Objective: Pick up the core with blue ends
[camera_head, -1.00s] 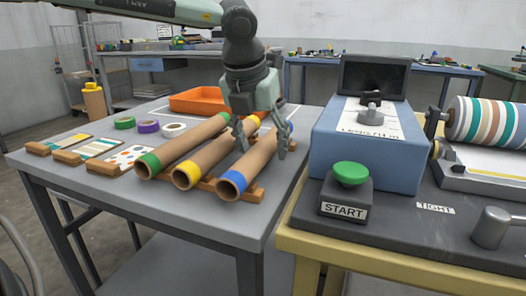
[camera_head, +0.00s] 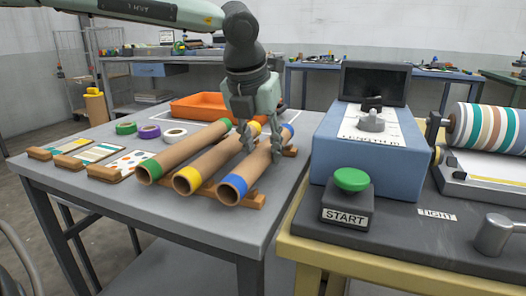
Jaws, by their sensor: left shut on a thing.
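The core with blue ends (camera_head: 252,169) is a brown cardboard tube with a blue band at each end. It lies slanted at the right of the wooden rack (camera_head: 250,200) on the grey table. My left gripper (camera_head: 260,150) points down over its far half, with its fingers shut on either side of the tube. The tube still appears to be at the rack's height. The core with yellow ends (camera_head: 210,160) lies just left of it, and the core with green ends (camera_head: 180,152) further left. My right gripper is not in view.
An orange tray (camera_head: 200,105) sits behind the cores. Green, purple and white tape rolls (camera_head: 149,131) and several sample boards (camera_head: 76,148) lie to the left. A blue control box (camera_head: 372,150) and green START button (camera_head: 351,180) stand to the right.

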